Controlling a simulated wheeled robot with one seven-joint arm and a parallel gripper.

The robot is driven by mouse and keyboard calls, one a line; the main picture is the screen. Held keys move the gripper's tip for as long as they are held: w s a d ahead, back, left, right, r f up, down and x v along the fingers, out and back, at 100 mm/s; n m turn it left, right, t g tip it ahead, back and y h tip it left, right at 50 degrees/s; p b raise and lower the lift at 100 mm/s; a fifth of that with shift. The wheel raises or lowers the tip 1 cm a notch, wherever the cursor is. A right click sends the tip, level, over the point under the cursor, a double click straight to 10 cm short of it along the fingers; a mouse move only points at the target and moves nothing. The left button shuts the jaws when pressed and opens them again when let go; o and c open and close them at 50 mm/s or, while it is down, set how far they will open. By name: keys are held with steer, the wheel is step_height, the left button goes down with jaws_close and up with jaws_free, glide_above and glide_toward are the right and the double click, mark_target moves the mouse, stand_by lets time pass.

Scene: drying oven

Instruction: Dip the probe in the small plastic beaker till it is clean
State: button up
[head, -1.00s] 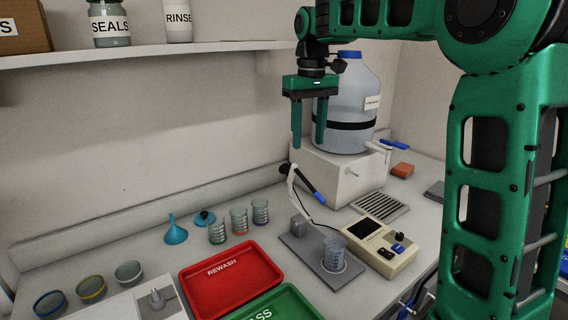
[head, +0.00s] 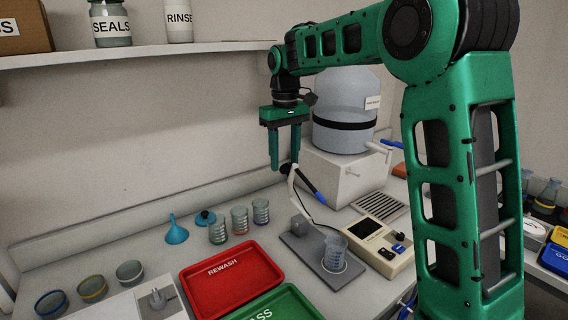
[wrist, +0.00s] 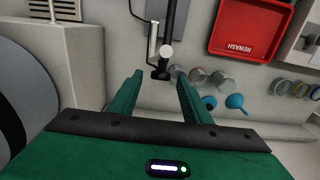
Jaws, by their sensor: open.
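The probe (head: 313,190) is a slim pen shape with a black upper end and blue lower part, tilted in a white holder arm with a cable. In the wrist view the dark probe (wrist: 170,22) shows beyond the fingertips. A small clear plastic beaker (head: 335,256) stands on the grey plate (head: 305,258) below and right of the probe. My gripper (head: 285,166) is open and empty, fingers pointing down, just left of and above the probe's upper end. In the wrist view my gripper (wrist: 160,78) has its fingers apart, with the holder's top end between their tips. The beaker is not visible there.
A beige meter (head: 382,246) sits right of the plate. A white box (head: 343,177) with a large bottle (head: 343,105) stands behind. Several small beakers and a blue funnel (head: 175,232) stand left. A red REWASH tray (head: 232,278) and green tray (head: 285,303) lie in front.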

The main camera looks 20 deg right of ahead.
steer(key=shift+f, duration=0.75)
steer(key=shift+c, duration=0.6)
